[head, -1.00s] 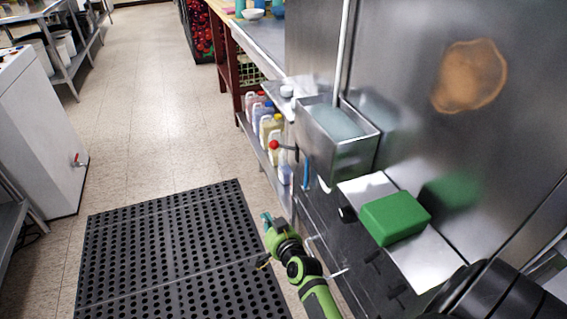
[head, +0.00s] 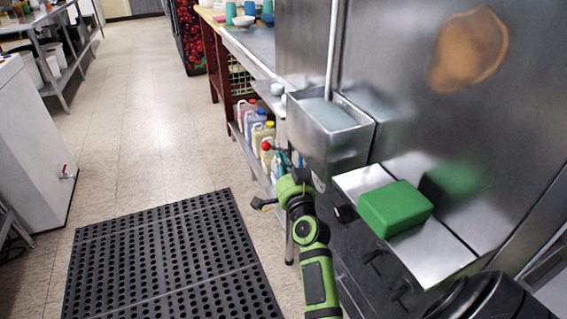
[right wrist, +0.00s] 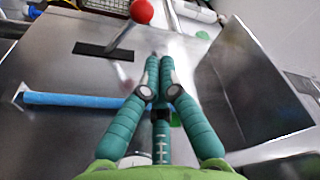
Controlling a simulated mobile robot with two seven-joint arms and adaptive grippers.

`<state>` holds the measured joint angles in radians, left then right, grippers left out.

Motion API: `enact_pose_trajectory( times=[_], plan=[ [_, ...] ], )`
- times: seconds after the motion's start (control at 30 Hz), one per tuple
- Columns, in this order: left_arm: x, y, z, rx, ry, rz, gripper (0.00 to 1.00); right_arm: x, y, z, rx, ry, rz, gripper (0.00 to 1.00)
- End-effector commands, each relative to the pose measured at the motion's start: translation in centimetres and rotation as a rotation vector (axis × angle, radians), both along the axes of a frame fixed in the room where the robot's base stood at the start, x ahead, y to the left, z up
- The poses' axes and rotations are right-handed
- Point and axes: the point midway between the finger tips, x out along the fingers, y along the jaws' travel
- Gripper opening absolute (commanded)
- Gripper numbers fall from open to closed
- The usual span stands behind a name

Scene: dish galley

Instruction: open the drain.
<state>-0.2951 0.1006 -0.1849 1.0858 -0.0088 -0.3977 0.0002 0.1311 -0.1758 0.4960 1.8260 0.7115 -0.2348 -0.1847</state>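The drain lever shows in the right wrist view as a metal rod with a red ball knob (right wrist: 142,12), coming out of a dark slot in a steel panel. In the head view the red knob (head: 266,146) is small, just left of my right gripper (head: 284,158). My right gripper (right wrist: 160,60) has teal fingers whose tips lie close together, with nothing seen between them. In the wrist view the knob is beyond and a little left of the fingertips, apart from them. My left gripper is not in view.
A green block (head: 394,209) sits on a steel ledge to the right. A light blue bar (right wrist: 75,100) is on the panel. Bottles (head: 246,112) stand on a low shelf behind. A black mat (head: 165,260) covers open floor.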

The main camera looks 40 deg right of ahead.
Motion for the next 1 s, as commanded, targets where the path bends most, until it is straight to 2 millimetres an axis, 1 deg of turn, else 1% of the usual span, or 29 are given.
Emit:
enact_pose_trajectory(
  times=[0.03,0.2,0.3,0.4,0.57,1.0],
  plan=[
    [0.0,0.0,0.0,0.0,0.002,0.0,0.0,1.1,-0.4,0.2,0.0,-0.002,0.0,0.0],
    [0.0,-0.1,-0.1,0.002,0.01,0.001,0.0,3.8,-1.4,0.6,0.0,-0.001,0.001,0.0],
    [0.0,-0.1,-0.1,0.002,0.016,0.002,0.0,5.0,-1.9,0.7,0.0,0.0,0.0,0.0],
    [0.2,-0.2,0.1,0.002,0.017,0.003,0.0,5.7,-2.1,0.8,0.0,0.001,0.001,0.0],
    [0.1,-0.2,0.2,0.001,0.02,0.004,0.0,6.1,-2.3,0.9,-0.001,0.001,0.001,0.0],
    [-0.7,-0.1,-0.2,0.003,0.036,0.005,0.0,6.1,-2.2,0.6,-0.021,0.007,0.001,0.0]
  ],
)
